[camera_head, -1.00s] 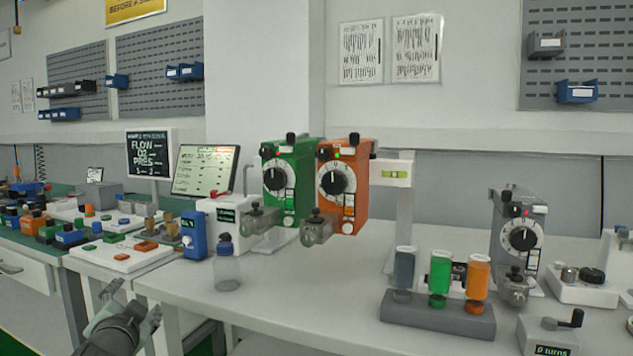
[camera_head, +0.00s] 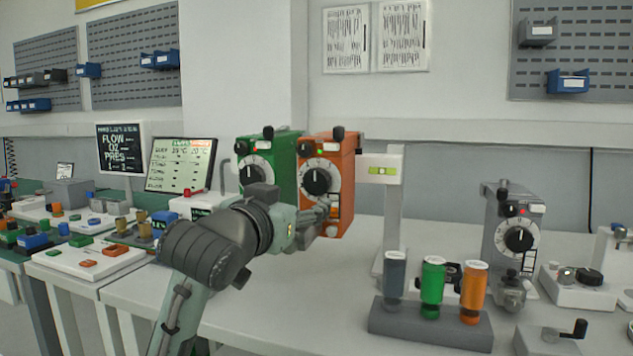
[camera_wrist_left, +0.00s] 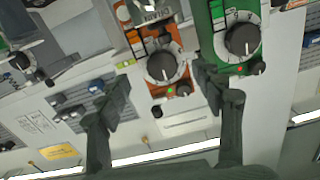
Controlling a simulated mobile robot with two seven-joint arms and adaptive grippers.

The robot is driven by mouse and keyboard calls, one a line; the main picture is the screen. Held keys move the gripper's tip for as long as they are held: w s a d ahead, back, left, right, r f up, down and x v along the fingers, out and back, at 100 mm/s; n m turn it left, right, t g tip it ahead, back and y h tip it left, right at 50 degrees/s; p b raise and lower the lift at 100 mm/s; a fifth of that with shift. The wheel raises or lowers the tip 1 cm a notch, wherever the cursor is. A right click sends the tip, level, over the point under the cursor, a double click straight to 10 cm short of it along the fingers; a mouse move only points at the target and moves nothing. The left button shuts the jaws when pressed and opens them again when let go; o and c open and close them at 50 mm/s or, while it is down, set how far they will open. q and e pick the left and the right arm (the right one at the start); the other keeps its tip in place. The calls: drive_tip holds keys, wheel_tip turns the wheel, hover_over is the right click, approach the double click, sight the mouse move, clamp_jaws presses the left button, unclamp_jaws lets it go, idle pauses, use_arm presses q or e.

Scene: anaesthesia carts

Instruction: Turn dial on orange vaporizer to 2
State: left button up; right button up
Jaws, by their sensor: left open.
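The orange vaporizer (camera_head: 346,190) hangs on the rack right of the green vaporizer (camera_head: 285,150). Its black dial (camera_head: 317,181) on a white scale faces me. The set number is too small to read. In the head view my left gripper (camera_head: 318,214) is in front of the orange vaporizer, just below the dial, hiding its lower front. In the left wrist view, which is turned over, the gripper (camera_wrist_left: 163,80) is open. The orange vaporizer's dial (camera_wrist_left: 162,66) shows between its fingers, apparently not touched. The green vaporizer's dial (camera_wrist_left: 242,40) lies beyond the right finger. My right gripper is not in view.
A grey vaporizer (camera_head: 505,245) stands at the right. A holder (camera_head: 430,328) with grey, green and orange bottles stands in front of the white rack post (camera_head: 393,230). A monitor (camera_head: 180,165) is at the left.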

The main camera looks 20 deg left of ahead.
sight(315, 181)
use_arm(q)
drive_tip(key=w, duration=0.2)
drive_tip(key=w+r, duration=0.1)
drive_tip(key=w, duration=0.4)
drive_tip(key=shift+d+r, duration=0.2)
drive_tip(key=shift+r, duration=0.15)
drive_tip(key=shift+c, duration=0.5)
drive_tip(key=c, duration=1.1)
drive_tip(key=shift+o, duration=0.2)
